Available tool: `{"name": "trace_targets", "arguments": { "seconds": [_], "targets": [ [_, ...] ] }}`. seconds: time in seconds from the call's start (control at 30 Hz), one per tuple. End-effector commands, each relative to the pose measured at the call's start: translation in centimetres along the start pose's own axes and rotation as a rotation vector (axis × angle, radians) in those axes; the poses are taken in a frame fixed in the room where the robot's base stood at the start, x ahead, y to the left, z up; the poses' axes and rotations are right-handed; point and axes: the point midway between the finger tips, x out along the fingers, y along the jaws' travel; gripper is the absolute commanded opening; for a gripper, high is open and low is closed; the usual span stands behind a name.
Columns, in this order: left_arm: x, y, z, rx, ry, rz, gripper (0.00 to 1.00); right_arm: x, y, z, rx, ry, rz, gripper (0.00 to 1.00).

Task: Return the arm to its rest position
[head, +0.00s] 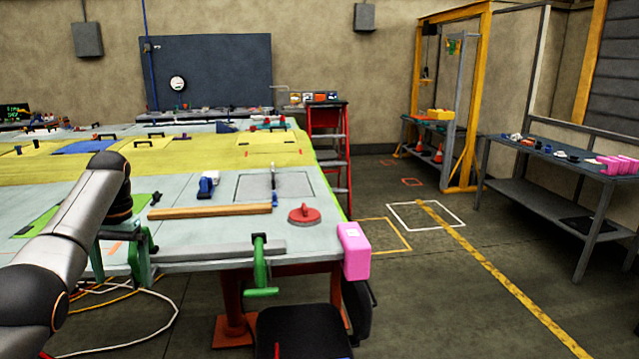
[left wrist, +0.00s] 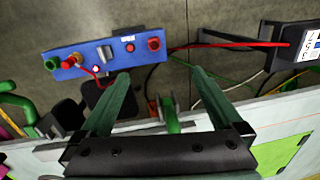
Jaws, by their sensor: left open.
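My left arm comes in from the left in the head view. It bends down at the wrist over the near edge of the wing jig table (head: 310,247). The left gripper (head: 119,268) hangs there with its dark green fingers apart. In the left wrist view the gripper (left wrist: 162,76) is open with nothing between its fingers. Beyond the fingertips are the floor and a blue control box (left wrist: 105,57) with a red button and knobs. The table edge (left wrist: 290,102) crosses low in that view. My right gripper is in neither view.
A wooden bar (head: 210,211), grey bar (head: 219,250), green clamp (head: 261,268), red suction cup (head: 304,214) and pink block (head: 354,251) are at the table's near side. Cables (head: 125,318) lie below. A black labelled box (left wrist: 298,42) has a red cable. Floor is open at right.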

Motion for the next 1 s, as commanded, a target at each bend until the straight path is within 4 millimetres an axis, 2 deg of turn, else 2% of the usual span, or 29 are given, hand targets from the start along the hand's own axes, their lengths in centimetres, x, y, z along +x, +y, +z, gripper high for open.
{"name": "trace_targets", "arguments": {
  "seconds": [0.03,0.17,0.27,0.4,0.47,0.57,0.7,0.8,1.0],
  "targets": [
    [2.3,0.6,-0.6,0.017,0.014,-0.023,1.00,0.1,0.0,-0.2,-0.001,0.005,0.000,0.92],
    [7.7,2.1,-2.1,0.066,0.076,-0.076,1.00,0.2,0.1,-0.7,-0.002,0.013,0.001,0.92],
    [12.6,3.8,-2.8,0.115,0.135,-0.110,1.00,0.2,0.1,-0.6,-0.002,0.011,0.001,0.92],
    [19.3,6.5,-2.5,0.188,0.218,-0.132,1.00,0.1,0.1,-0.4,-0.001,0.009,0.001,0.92],
    [22.0,7.8,-2.0,0.220,0.254,-0.133,1.00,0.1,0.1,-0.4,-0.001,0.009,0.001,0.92],
    [26.3,10.0,-0.5,0.270,0.312,-0.125,1.00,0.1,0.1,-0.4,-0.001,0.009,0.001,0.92],
    [31.5,13.2,2.7,0.331,0.394,-0.091,1.00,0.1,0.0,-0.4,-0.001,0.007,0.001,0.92],
    [34.6,15.4,5.8,0.365,0.452,-0.055,1.00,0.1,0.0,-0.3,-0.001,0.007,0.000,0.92],
    [38.6,19.4,13.0,0.404,0.565,0.040,1.00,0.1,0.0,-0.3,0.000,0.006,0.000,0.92]
  ]
}}
